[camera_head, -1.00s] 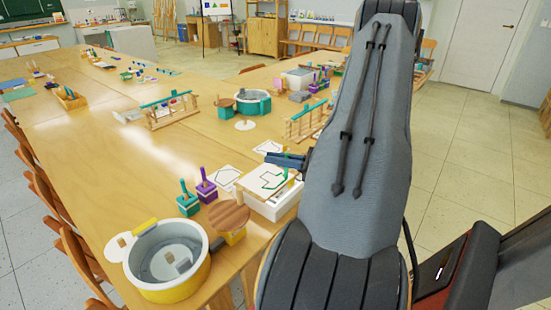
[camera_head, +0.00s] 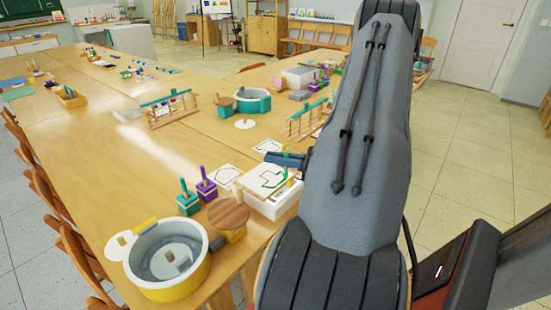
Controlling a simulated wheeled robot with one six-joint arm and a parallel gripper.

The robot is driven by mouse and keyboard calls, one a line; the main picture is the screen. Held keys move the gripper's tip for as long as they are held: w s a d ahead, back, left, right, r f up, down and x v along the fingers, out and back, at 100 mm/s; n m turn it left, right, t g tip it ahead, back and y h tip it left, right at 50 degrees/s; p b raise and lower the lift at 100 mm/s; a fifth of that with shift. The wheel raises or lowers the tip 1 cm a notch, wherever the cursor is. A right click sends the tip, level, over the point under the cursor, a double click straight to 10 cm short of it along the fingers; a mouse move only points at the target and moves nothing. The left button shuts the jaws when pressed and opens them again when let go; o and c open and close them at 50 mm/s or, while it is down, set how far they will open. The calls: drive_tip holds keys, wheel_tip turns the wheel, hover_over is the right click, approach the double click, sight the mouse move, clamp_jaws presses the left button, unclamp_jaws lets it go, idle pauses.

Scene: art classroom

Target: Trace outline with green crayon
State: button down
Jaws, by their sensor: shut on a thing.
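A white sheet with an outline (camera_head: 254,190) lies on top of a white box (camera_head: 272,207) near the right edge of the table. Part of the outline on the right looks green, while its left part is dark. My gripper (camera_head: 286,160) is just above the far side of the sheet, shut on the green crayon (camera_head: 284,176). The crayon is small and points down toward the sheet; I cannot tell whether its tip touches. My arm hides the area right of the box.
Green (camera_head: 188,203) and purple (camera_head: 206,190) handled blocks stand left of the box. A round wooden lid (camera_head: 228,213) and a yellow-white tub (camera_head: 167,285) are nearer. The table's left middle is clear.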

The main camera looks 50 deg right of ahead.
wheel_tip(320, 180, up, 4)
drive_tip(key=p, duration=0.2)
drive_tip(key=shift+p, duration=0.3)
wheel_tip(320, 180, up, 4)
drive_tip(key=w+d+p, duration=0.1)
drive_tip(key=w+p, duration=0.1)
drive_tip(key=p, duration=0.5)
drive_tip(key=shift+w+f+b, duration=0.15)
drive_tip(key=shift+f+b, duration=0.55)
drive_tip(key=shift+f, duration=0.6)
drive_tip(key=shift+w+f+b, duration=0.1)
drive_tip(key=shift+f+b, duration=0.6)
drive_tip(key=shift+f, duration=0.55)
drive_tip(key=shift+f+b, duration=1.05)
drive_tip(key=shift+f, duration=0.5)
drive_tip(key=shift+r, duration=0.15)
